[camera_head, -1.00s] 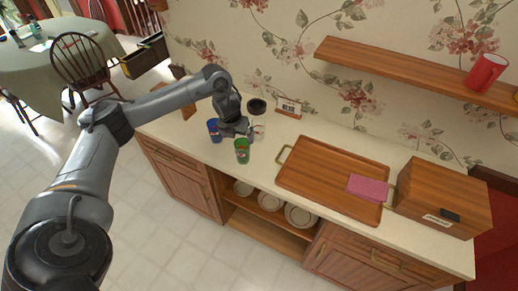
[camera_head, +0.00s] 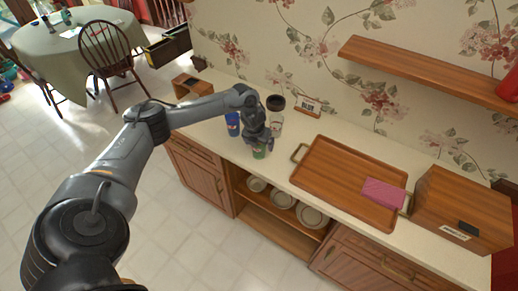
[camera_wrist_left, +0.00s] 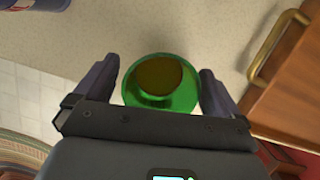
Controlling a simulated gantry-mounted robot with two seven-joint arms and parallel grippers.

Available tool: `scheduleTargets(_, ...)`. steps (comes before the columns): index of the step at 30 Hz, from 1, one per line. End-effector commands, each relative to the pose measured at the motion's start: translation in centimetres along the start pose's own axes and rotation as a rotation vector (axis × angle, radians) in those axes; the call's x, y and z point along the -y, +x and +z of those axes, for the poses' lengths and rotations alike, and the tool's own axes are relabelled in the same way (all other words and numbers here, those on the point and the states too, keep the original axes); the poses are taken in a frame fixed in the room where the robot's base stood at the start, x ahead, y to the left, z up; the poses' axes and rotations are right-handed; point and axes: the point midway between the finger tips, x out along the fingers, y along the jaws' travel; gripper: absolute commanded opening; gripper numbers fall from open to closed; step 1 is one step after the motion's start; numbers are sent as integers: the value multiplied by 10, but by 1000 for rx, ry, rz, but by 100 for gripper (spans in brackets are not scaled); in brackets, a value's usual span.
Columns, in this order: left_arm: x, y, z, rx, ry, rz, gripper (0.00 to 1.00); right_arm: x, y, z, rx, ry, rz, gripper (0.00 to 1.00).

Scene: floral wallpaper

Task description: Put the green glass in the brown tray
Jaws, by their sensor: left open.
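The green glass (camera_head: 259,153) stands on the counter near its front edge, mostly hidden by my left gripper in the head view. In the left wrist view the green glass (camera_wrist_left: 160,98) shows from above, with a dark brownish inside. My left gripper (camera_head: 259,144) is over it and open; in the left wrist view its fingers (camera_wrist_left: 159,82) are on either side of the glass. Whether they touch it I cannot tell. The brown tray (camera_head: 340,183) lies on the counter to the right, with a pink cloth (camera_head: 383,193) on its right part. My right gripper is not in view.
A blue glass (camera_head: 232,124) stands left of the gripper and a clear glass (camera_head: 276,125) behind it. A dark bowl (camera_head: 276,102) and a small sign (camera_head: 307,107) are farther back. A wooden box (camera_head: 462,208) stands right of the tray. A shelf (camera_head: 430,70) hangs above.

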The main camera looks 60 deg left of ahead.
Motion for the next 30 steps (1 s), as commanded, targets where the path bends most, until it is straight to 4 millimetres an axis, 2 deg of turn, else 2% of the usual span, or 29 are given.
scheduleTargets(8, 0, 2, 0, 1, 0, 0, 97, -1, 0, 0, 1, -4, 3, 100)
scheduleTargets(22, 0, 2, 1, 2, -1, -1, 26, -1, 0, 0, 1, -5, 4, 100)
scheduleTargets(30, 0, 0, 1, 2, -1, -1, 26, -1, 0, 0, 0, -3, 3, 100)
